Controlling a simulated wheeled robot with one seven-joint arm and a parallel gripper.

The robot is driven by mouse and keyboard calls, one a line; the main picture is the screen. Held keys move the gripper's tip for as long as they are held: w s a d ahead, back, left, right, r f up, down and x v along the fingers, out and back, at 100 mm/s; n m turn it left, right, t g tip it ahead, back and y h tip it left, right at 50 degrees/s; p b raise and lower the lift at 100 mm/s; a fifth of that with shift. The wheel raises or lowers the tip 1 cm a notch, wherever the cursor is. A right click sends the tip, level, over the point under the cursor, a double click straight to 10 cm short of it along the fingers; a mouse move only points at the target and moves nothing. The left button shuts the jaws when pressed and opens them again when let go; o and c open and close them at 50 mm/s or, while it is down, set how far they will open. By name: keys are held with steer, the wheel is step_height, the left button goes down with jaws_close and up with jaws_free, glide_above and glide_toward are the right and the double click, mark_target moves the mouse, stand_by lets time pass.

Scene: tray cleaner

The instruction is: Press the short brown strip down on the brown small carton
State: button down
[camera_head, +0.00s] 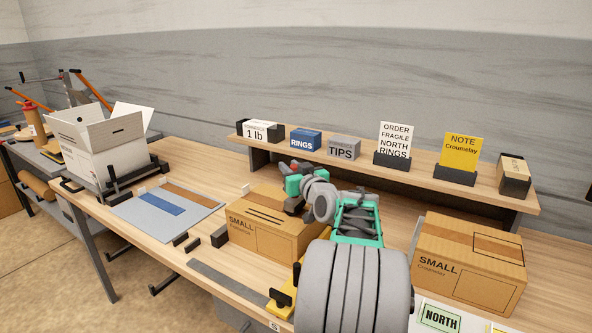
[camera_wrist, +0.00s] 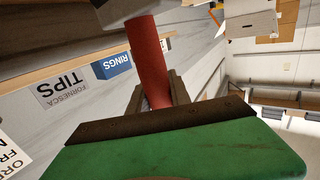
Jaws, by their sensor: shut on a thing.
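Two cartons marked SMALL stand on the table: a brown one (camera_head: 262,240) at the centre and another (camera_head: 455,275) at the right. My gripper (camera_head: 294,190) is at the right rear top edge of the centre carton. In the wrist view my gripper (camera_wrist: 158,92) is shut on a red cylindrical handle (camera_wrist: 147,55) with a grey block at its far end. Dark lines (camera_head: 266,213) show on the centre carton's top; I cannot tell if a brown strip lies there. A brown strip (camera_head: 192,195) lies on the grey mat beside a blue strip (camera_head: 162,204).
An open white carton (camera_head: 105,150) stands at the left. A shelf (camera_head: 355,163) behind holds the RINGS box (camera_head: 305,140), the TIPS box (camera_head: 344,148) and sign cards. Small black blocks (camera_head: 192,244) lie left of the centre carton. A yellow piece (camera_head: 283,296) lies in front.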

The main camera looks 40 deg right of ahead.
steer(key=shift+w, duration=0.15)
steer(key=shift+w+a+f, duration=0.1)
steer(key=shift+w+a, duration=0.1)
steer(key=shift+w, duration=0.4)
steer(key=shift+w+a, duration=0.15)
steer(key=shift+w, duration=0.5)
steer(key=shift+w+a, duration=0.2)
steer(key=shift+w, duration=0.45)
steer(key=shift+w+a, duration=0.2)
steer(key=shift+w, duration=0.4)
steer(key=shift+w+a+b, duration=0.2)
steer(key=shift+w, duration=0.4)
steer(key=shift+w+a+b, duration=0.15)
steer(key=shift+w+b, duration=0.05)
steer(key=shift+w, duration=0.4)
steer(key=shift+w, duration=0.1)
